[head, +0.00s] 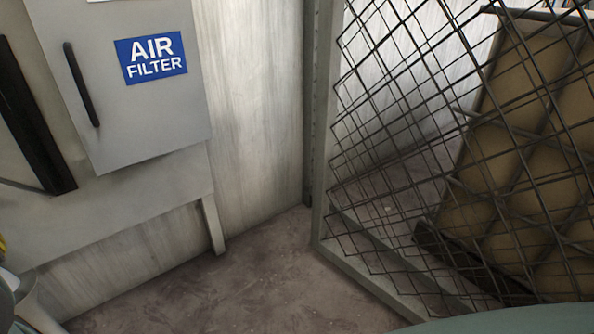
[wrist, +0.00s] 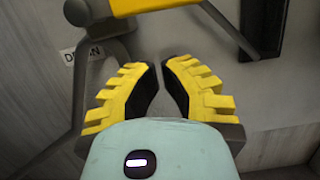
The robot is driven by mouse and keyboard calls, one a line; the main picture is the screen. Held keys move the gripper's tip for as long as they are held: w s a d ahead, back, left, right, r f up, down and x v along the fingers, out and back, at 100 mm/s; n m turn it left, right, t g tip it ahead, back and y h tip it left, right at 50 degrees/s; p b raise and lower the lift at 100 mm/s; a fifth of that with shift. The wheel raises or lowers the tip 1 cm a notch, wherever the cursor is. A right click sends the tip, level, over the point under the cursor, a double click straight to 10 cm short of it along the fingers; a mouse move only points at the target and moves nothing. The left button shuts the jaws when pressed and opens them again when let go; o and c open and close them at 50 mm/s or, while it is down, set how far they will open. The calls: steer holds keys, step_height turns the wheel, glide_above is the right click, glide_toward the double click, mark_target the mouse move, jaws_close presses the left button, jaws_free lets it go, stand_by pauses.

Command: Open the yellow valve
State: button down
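In the wrist view, a yellow bar (wrist: 155,5), which looks like the yellow valve's handle, crosses the top edge beside a grey rounded end (wrist: 76,11); it is partly cut off. My gripper (wrist: 161,70) has yellow stepped fingers with black pads and lies below the bar, apart from it in the picture. A gap shows between the fingertips, with nothing in it. In the head view, I cannot make out the valve; only a small yellow patch shows at the left edge.
A partly hidden label (wrist: 72,54) is on the wall in the wrist view. The head view shows a grey AIR FILTER cabinet (head: 150,115) with a black handle (head: 81,85), a wire mesh fence (head: 430,150) at right, and clear floor (head: 240,290) between them.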

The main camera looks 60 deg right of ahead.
steer(key=shift+d+r+p, duration=0.15)
steer(key=shift+r+p, duration=0.15)
steer(key=shift+r, duration=1.15)
steer(key=shift+s, duration=0.1)
steer(key=shift+d+r+n+p, duration=0.1)
steer(key=shift+r+n+p, duration=0.5)
steer(key=shift+p, duration=0.35)
steer(key=shift+s+r+y, duration=0.1)
steer(key=shift+s+y, duration=0.1)
steer(key=shift+y, duration=0.1)
